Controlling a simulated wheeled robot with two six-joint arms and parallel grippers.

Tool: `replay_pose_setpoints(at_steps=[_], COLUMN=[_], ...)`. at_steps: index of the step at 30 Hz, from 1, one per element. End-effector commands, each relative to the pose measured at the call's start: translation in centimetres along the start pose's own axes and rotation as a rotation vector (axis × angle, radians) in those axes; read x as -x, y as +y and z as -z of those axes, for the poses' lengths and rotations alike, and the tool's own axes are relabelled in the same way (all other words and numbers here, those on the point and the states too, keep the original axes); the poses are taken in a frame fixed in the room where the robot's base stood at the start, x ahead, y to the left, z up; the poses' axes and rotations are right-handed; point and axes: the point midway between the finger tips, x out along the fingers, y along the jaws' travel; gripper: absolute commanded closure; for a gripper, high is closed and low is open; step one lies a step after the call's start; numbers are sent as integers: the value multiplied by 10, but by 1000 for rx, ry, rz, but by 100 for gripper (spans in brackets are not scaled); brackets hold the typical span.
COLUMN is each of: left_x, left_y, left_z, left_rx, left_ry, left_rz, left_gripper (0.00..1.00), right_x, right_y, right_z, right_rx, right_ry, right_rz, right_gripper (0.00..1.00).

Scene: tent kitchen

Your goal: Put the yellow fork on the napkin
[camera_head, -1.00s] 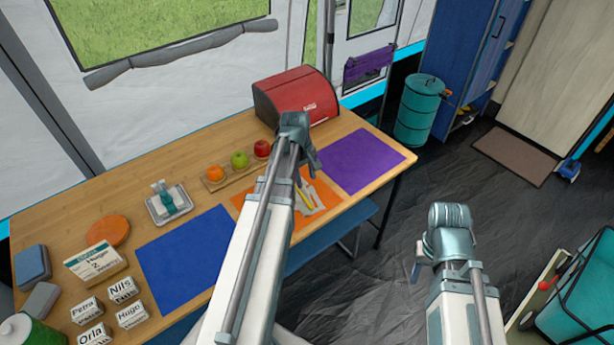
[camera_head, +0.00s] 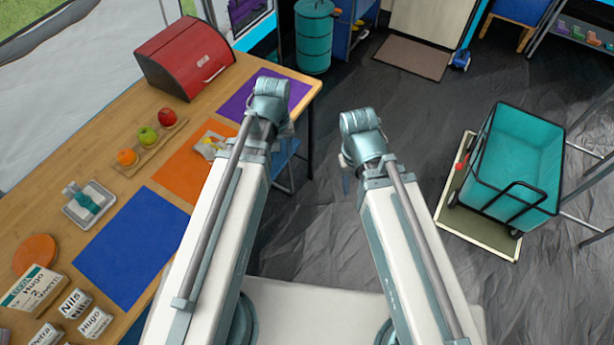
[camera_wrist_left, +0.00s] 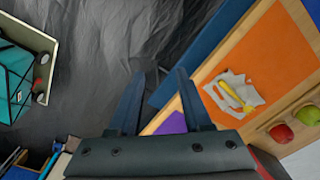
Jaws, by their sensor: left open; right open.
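The white napkin (camera_head: 217,133) lies on the orange mat (camera_head: 178,172). The yellow fork (camera_wrist_left: 236,96) lies across the napkin (camera_wrist_left: 212,92) in the left wrist view. In the head view the fork (camera_head: 208,141) is small, partly beside my left arm. My left gripper (camera_head: 272,125) is raised near the table's edge by the purple mat, its tips mostly hidden by the wrist. In the left wrist view its two fingers (camera_wrist_left: 157,85) are apart with nothing between them. My right gripper (camera_head: 350,170) is open and empty over the floor, right of the table.
Fruit on a wooden board (camera_head: 150,148), a red bread box (camera_head: 186,57), a purple mat (camera_head: 240,98) and a blue mat (camera_head: 130,245) share the table. A teal cart (camera_head: 520,155) stands at the right. The dark floor between table and cart is clear.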

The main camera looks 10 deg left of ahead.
Motion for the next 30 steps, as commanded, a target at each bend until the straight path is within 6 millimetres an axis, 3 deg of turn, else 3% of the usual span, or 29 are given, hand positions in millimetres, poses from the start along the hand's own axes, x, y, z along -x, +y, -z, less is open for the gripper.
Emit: replay_pose_setpoints(at_steps=[1,3,9,14,30], left_x=[1,1,3,4,4], left_y=[18,36,62,68,68], left_z=[-25,-48,-90,-100,-99], left_rx=[-123,-268,-541,-612,-613], left_ry=[-7,-16,-33,-39,-39], left_rz=[18,40,83,95,94], left_gripper=[51,51,51,51,51], right_x=[0,0,0,0,0], right_y=[0,0,0,0,0], right_z=[0,0,0,0,0], right_rx=[0,0,0,0,0], right_ry=[0,0,0,0,0], right_rz=[0,0,0,0,0], right_gripper=[50,50,50,50,50])
